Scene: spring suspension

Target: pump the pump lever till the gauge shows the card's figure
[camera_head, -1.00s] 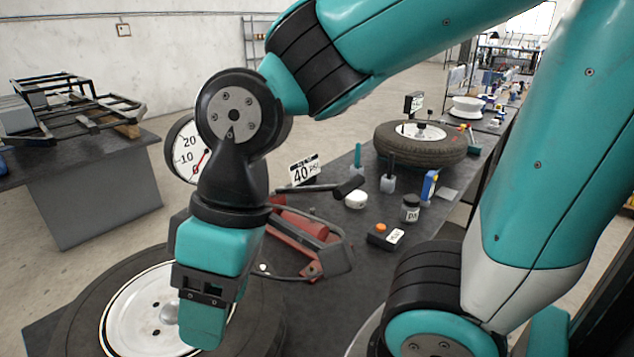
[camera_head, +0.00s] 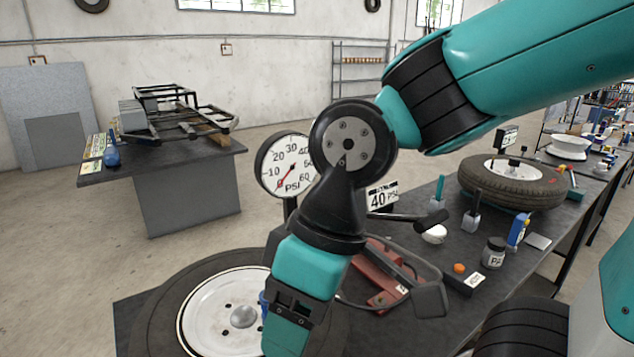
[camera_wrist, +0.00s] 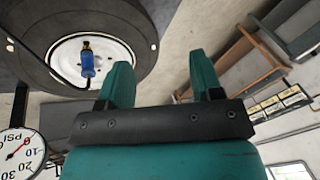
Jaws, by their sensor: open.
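The round white gauge (camera_head: 287,166) stands left of my arm, its right edge partly hidden; its red needle points to the lower left, near the zero end. The gauge also shows upside down in the wrist view (camera_wrist: 20,154). The card (camera_head: 381,198) reads 40 PSI. A blue chuck (camera_wrist: 87,64) with a brass end is at the wheel's hub.
A wheel (camera_head: 215,310) lies at the bench's near left. Right of the pump are a box with an orange button (camera_head: 462,279), a dark jar (camera_head: 494,252), a white round item (camera_head: 433,234) and another tyre (camera_head: 513,182). A separate table (camera_head: 190,160) stands at the back left.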

